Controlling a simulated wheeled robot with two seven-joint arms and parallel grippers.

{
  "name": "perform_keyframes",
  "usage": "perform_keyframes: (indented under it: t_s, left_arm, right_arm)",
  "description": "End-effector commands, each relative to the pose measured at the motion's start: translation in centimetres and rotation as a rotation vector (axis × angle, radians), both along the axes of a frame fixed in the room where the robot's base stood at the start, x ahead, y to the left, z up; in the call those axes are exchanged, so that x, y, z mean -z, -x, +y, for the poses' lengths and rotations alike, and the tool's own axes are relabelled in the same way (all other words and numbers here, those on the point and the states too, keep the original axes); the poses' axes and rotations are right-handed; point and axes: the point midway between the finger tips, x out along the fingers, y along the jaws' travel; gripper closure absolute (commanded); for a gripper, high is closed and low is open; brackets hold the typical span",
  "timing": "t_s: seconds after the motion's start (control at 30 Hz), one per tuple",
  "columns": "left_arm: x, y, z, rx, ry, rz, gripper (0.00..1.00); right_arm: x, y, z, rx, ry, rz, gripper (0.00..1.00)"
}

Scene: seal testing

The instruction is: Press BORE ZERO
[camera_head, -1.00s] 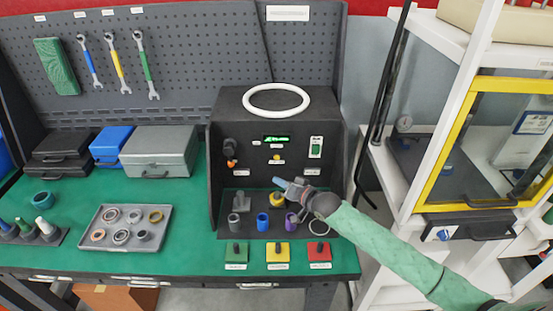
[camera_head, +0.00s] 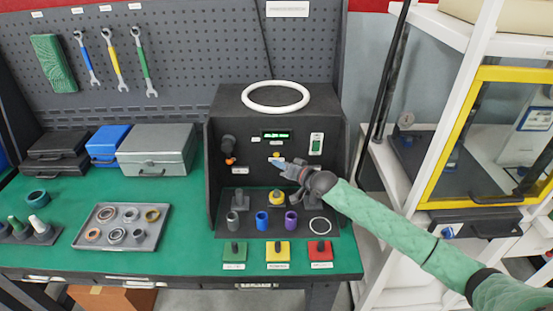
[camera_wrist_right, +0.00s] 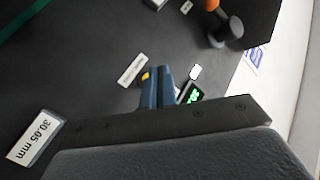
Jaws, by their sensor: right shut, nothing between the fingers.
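The test box (camera_head: 225,113) stands on the green bench, with a lit green display (camera_head: 276,134) on its dark panel. A small yellow button (camera_head: 276,154) sits below the display; it also shows in the wrist view (camera_wrist_right: 146,75). A white label (camera_wrist_right: 131,70) lies beside it, too small to read. My right gripper (camera_head: 275,161) is shut and empty. Its blue fingertips (camera_wrist_right: 158,72) are right at the yellow button and partly cover it; I cannot tell whether they touch it. My left gripper is not in view.
A black knob with an orange tip (camera_head: 229,150) is left of the button, a green switch (camera_head: 316,143) right. Coloured bushings, including a purple one (camera_head: 291,221), stand below. A white ring (camera_head: 275,97) lies on top. A white shelf frame (camera_head: 460,75) stands close on the right.

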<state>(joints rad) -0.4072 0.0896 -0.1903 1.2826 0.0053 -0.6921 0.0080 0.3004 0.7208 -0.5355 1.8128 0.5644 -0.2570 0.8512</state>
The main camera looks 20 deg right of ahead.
Motion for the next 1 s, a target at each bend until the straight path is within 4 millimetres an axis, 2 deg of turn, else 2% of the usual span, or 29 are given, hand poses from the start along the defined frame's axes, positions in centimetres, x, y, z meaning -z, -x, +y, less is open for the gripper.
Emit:
perform_keyframes:
  t_s: [0.27,1.0]
  left_arm:
    - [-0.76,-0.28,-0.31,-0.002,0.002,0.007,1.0]
    - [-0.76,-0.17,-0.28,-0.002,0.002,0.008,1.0]
  right_arm:
    - [0.04,-1.16,-0.33,0.0,0.0,0.0,1.0]
    - [-0.01,-1.19,-0.34,0.0,-0.001,0.0,1.0]
